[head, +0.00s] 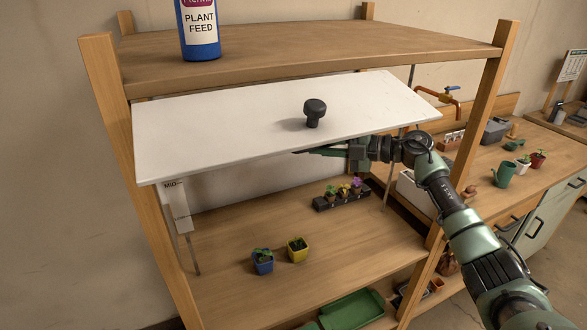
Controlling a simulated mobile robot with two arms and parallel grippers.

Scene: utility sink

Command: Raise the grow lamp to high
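The grow lamp appears to be the wide white panel (230,125) hanging under the top shelf, with a black knob (314,112) on its upper face. The panel looks tilted. A white strip marked MID (176,205) hangs beside the left post, just below the panel's left end. My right gripper (308,152) is at the panel's front lower edge, right of the middle, with its fingers pointing left. It is below the knob in the picture. I cannot tell whether it touches the panel or how far its fingers are apart. My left gripper is out of view.
A blue plant feed bottle (199,32) stands on the top shelf (300,50). Blue (262,262) and yellow (297,249) seedling pots and a black flower tray (341,198) stand on the shelf below. A bench (478,182) with pots is at right.

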